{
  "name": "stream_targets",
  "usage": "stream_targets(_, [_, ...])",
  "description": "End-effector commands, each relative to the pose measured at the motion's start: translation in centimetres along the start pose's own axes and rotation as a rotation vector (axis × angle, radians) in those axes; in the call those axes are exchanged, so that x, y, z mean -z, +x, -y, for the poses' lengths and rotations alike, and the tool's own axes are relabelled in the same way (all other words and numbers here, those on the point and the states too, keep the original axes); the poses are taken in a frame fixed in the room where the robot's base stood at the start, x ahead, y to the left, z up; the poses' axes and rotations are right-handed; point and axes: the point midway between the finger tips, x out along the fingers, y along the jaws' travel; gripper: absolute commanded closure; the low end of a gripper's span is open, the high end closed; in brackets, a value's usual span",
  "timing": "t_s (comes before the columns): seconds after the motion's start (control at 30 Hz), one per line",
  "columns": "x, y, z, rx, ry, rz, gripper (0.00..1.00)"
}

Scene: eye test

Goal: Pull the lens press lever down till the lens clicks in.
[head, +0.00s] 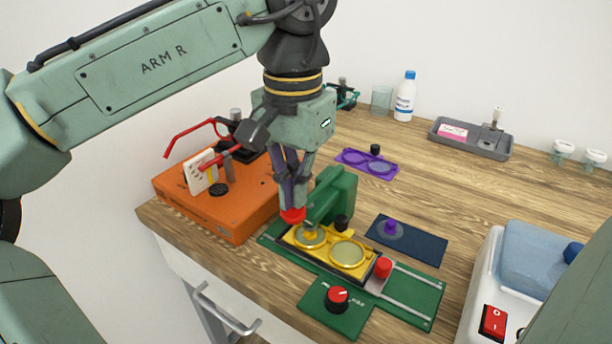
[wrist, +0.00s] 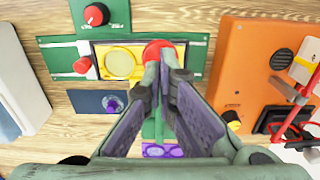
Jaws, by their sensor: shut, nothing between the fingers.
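The green lens press (head: 335,195) stands on a green base near the table's front edge. Its lever end, a red knob (head: 292,216), is at the fingertips of my gripper (head: 291,204). A yellow holder (head: 329,258) with two round rims lies below it; a round part with a yellow centre sits at the left rim. In the wrist view the red knob (wrist: 157,49) shows just beyond my closed fingertips (wrist: 167,68), partly hidden by them. My fingers are together with nothing between them; I cannot tell whether they touch the knob.
A red dial (head: 336,297) and a red slide knob (head: 383,267) are on the base. An orange box (head: 215,211) with red glasses stands left. A dark blue mat (head: 425,248) with a purple-knobbed lens lies right, beside a white machine (head: 487,275). A purple plate (head: 381,168) lies behind.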

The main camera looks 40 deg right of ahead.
Motion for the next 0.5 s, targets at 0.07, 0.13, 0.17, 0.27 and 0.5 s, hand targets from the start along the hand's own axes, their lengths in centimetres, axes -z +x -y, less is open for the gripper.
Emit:
stream_targets(0.07, [0.0,-0.9,0.0,-0.001,0.001,0.000,1.00])
stream_targets(0.13, [0.0,-1.3,0.0,-0.001,0.001,0.000,1.00])
stream_targets(0.17, [0.0,-1.5,0.0,0.000,0.001,0.000,1.00])
stream_targets(0.27, [0.0,-2.1,0.0,0.000,0.001,0.001,1.00])
stream_targets(0.5, [0.0,-3.5,0.0,0.001,0.001,0.001,1.00])
